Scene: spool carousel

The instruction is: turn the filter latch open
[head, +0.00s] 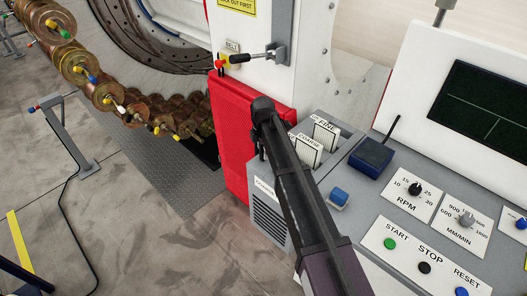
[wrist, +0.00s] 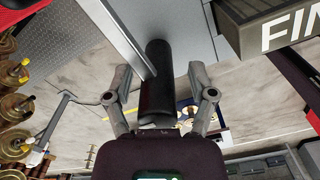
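My gripper (wrist: 161,100) is open in the wrist view, with one grey finger on each side of a black cylinder (wrist: 157,75). Gaps show between the cylinder and both fingers. It looks like a handle grip, but I cannot tell for certain that it is the filter latch's. In the head view my dark arm reaches up to the red panel's right edge, beside the filter housing (head: 268,217), and covers part of it. No filter latch shows clearly there. The slabs marked COARSE (head: 308,150) and FINE (head: 325,134) stand in the housing; FINE (wrist: 288,32) also shows in the wrist view.
A red panel (head: 237,125) stands left of my arm. A black-handled lever marked BELT (head: 250,58) is above it. Brass spools (head: 105,92) hang at the left; the floor in front is open.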

